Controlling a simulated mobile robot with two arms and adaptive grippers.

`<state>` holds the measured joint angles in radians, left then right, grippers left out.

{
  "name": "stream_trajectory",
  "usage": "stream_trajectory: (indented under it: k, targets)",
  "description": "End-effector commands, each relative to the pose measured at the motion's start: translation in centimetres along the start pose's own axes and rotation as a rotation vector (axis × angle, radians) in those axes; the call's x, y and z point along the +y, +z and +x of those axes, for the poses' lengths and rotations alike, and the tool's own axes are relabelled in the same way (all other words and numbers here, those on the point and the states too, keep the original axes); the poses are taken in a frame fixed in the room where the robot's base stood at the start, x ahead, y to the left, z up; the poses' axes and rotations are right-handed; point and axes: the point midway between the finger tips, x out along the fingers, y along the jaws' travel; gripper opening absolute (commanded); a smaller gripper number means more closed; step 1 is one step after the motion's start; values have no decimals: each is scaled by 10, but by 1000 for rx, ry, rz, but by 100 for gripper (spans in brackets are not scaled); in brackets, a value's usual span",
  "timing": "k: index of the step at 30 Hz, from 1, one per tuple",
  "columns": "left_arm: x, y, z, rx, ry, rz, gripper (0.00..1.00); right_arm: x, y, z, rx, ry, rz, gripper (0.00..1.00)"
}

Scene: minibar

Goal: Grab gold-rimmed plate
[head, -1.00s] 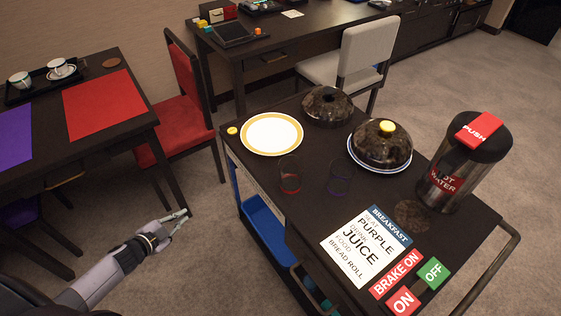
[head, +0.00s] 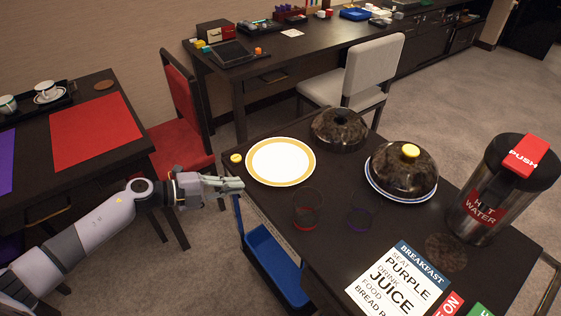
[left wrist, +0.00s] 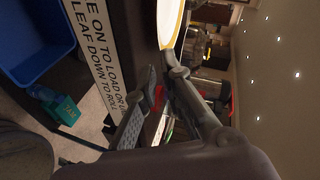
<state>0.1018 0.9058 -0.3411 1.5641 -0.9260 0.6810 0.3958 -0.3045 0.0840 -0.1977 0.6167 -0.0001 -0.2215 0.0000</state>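The gold-rimmed plate (head: 281,162) lies flat and empty on the dark cart top (head: 335,180), near its left corner. It is white with a wide yellow-gold rim. My right gripper is not in view.
Close to the plate are a yellow knob (head: 236,158), a dark dome (head: 339,130), and two clear glasses, red-based (head: 306,210) and purple-based (head: 361,213). A domed plate (head: 402,172) and hot water urn (head: 500,195) stand right. A red chair (head: 180,115) is behind my arm.

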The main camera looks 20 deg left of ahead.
Motion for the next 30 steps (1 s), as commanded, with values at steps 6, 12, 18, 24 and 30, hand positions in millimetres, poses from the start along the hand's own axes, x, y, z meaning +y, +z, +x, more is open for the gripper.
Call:
stream_trajectory:
  k: [6, 12, 18, 24, 30]
  targets:
    - [-1, 0, 28, 0, -2, -1, 9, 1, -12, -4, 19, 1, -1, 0]
    - [-3, -1, 44, 1, -4, -1, 9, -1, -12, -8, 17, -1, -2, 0]
    - [-3, 0, 74, 0, -3, -1, 9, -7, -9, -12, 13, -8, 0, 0]
    - [-2, 0, 83, -1, 0, -1, 9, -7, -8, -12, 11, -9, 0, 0]
    - [-2, 0, 82, -1, 0, 0, 5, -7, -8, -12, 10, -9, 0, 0]
